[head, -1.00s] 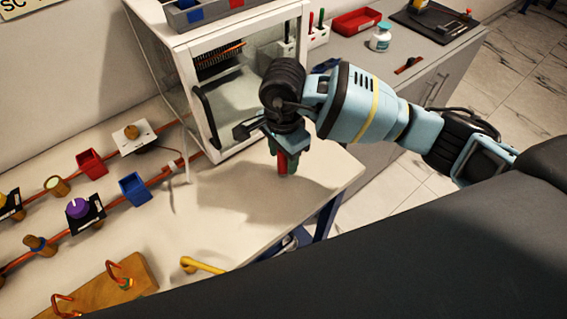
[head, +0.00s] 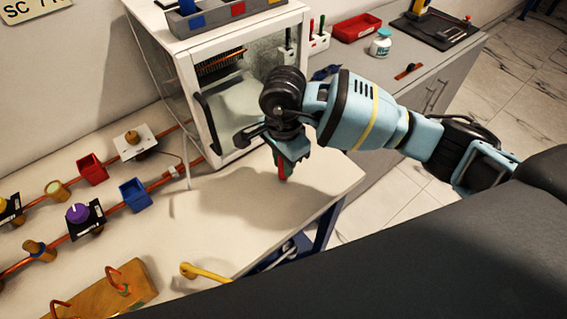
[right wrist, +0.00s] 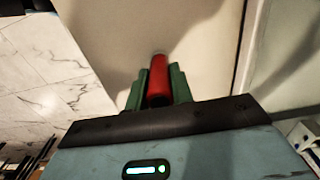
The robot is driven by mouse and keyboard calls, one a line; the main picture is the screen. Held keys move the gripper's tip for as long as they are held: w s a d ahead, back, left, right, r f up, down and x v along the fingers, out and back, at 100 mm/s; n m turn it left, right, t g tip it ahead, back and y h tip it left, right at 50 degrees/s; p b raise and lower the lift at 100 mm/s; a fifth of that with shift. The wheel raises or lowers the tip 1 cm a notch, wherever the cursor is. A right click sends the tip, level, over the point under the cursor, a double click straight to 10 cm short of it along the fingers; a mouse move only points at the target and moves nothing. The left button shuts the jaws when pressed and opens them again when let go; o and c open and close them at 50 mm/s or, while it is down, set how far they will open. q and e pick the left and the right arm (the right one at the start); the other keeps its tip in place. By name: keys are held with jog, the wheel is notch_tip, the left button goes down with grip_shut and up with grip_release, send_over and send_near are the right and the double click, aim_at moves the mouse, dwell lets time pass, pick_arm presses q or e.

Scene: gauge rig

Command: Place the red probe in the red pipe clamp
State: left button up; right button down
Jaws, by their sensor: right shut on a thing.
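The red probe (right wrist: 158,80) is held between the green fingers of my right gripper (right wrist: 157,90) in the right wrist view. In the head view my right gripper (head: 286,162) points down over the right end of the bench, in front of the glass-fronted cabinet, with the red tip of the probe (head: 282,173) showing below the fingers. The red pipe clamp (head: 92,169), an open-topped red box, sits on the copper pipe at the left, well apart from the probe. My left gripper is not in view.
A blue clamp (head: 135,194) sits near the red one. A purple knob (head: 77,213) and a white plate with a brass knob (head: 134,142) are nearby. The white cabinet (head: 205,110) stands behind my gripper. A wooden block with hooks (head: 120,290) lies in front. The bench middle is clear.

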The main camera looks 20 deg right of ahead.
jog(key=r, duration=0.3)
jog(key=shift+s+d+r, duration=0.15)
jog(key=shift+s+d, duration=0.05)
jog(key=shift+s, duration=0.2)
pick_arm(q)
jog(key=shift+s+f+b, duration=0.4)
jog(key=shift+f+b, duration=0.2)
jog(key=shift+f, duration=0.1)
pick_arm(e)
jog(key=s+d, duration=0.2)
jog(key=s, duration=0.5)
jog(key=s+d+r, duration=0.1)
jog(key=s+d, duration=0.2)
jog(key=s, duration=0.4)
jog(key=shift+s+r, duration=0.15)
jog(key=shift+r, duration=0.1)
jog(key=shift+d, duration=0.1)
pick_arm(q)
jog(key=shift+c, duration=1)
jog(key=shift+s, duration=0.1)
pick_arm(e)
jog(key=w+d+n, duration=0.2)
jog(key=w+n, duration=0.4)
jog(key=n, duration=0.8)
